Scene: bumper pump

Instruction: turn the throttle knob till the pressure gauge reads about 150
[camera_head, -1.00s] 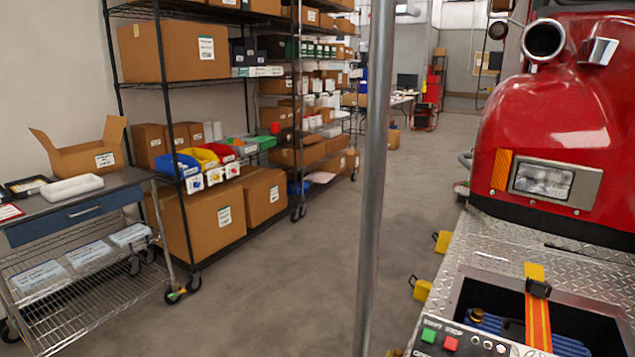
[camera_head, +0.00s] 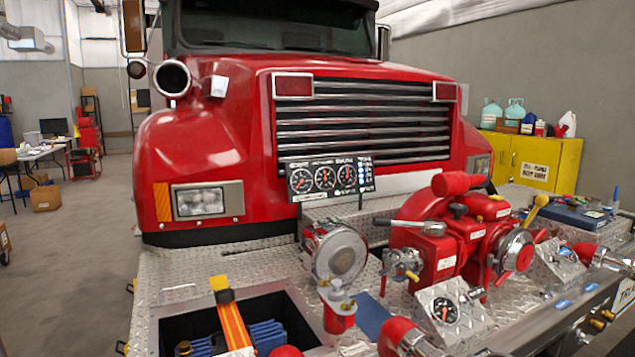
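A dark gauge panel (camera_head: 328,177) with three round dials and a column of small lights stands in front of the truck's grille. Its numbers and needle readings are too small to read. I cannot tell which part is the throttle knob; several knobs and caps show around the pump. Neither of my grippers is in view.
The diamond-plate deck (camera_head: 180,285) has an open well at the left with blue hose and an orange strap (camera_head: 232,318). A yellow cabinet (camera_head: 532,160) with jugs on top stands at the right wall. Open floor (camera_head: 75,270) lies left of the truck.

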